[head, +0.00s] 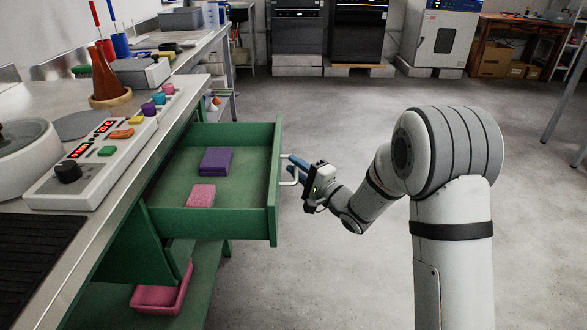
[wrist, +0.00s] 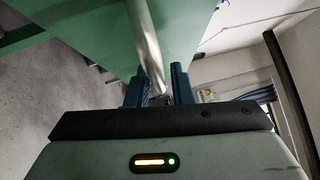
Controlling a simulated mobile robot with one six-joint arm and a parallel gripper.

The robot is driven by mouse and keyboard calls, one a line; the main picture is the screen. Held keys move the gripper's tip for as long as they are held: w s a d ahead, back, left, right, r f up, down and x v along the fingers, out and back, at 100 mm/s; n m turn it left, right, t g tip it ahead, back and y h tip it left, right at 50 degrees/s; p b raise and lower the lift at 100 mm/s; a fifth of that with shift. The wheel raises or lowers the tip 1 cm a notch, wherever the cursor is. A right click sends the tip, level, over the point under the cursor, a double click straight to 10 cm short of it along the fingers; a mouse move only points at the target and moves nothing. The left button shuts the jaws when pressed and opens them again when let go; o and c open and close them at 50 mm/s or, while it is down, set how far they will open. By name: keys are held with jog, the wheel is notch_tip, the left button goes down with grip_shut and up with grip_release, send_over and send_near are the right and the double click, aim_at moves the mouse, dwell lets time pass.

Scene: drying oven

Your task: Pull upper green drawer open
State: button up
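The upper green drawer (head: 218,225) is pulled well out from under the bench. A purple block (head: 216,160) and a pink block (head: 201,195) lie in it. Its pale bar handle (head: 290,181) is on the front panel; it also shows in the wrist view (wrist: 146,45). My gripper (head: 297,163) is at the handle, outside the drawer front. In the wrist view, its two blue fingers (wrist: 157,82) stand apart, with the lower end of the handle between them and a small gap at the right finger. The finger-to-handle contact is partly hidden.
The bench top (head: 150,95) holds a control panel with coloured knobs (head: 100,150) and a brown cone-shaped vessel (head: 108,82). A pink tray (head: 162,292) lies on the green shelf below the drawer. The grey floor (head: 330,255) around my arm is clear. Ovens (head: 357,32) stand at the back.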

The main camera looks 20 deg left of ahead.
jog(key=shift+o, duration=1.1)
jog(key=shift+s+a, duration=0.1)
jog(key=shift+s, duration=0.05)
jog(key=p+v, duration=0.2)
jog(key=v, duration=0.6)
